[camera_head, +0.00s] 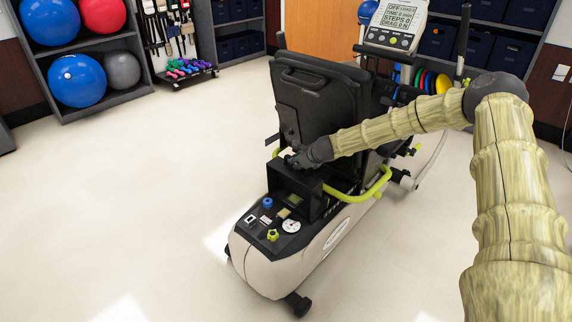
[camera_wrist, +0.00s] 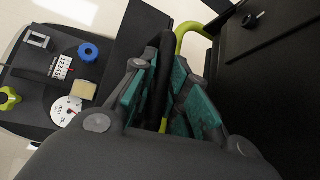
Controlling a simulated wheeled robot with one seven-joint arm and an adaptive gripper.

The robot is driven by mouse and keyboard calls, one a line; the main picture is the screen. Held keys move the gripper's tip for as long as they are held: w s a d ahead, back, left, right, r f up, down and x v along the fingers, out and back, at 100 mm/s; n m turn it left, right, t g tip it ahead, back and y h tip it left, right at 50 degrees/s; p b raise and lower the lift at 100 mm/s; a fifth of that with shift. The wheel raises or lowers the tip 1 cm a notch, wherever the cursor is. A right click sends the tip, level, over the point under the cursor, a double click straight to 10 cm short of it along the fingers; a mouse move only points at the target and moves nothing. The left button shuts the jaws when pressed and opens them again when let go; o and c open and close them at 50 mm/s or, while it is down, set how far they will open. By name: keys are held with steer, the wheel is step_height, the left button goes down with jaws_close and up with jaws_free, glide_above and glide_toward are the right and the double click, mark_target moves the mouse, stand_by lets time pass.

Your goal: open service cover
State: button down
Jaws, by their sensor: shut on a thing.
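The recumbent stepper (camera_head: 335,240) stands mid-floor with its rear end toward me. A black box-like housing, which I take to be the service cover (camera_head: 285,181), rises behind the seat back; its dark panel also shows in the wrist view (camera_wrist: 128,38). My gripper (camera_head: 296,158) is at the top of this housing, close behind the seat. In the wrist view my gripper's teal pads (camera_wrist: 158,92) are closed around a dark upright bar (camera_wrist: 165,50), seemingly the cover's handle. Its lower part is hidden by the fingers. I cannot tell whether the cover is raised.
The rear deck carries a blue knob (camera_head: 267,203), a yellow-green knob (camera_head: 272,235) and a white dial (camera_head: 291,226). The black seat back (camera_head: 310,100) stands just beyond my gripper. A yellow-green rail (camera_head: 360,196) runs along the right. The floor to the left is clear.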

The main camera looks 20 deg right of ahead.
steer(key=shift+w+d+f, duration=0.2)
steer(key=shift+w+d, duration=0.15)
steer(key=shift+d, duration=0.25)
steer(key=shift+w+d+f, duration=0.2)
steer(key=shift+w+d, duration=0.1)
steer(key=shift+d, duration=0.3)
steer(key=c, duration=1.7)
jaws_free()
steer(key=shift+v, duration=6)
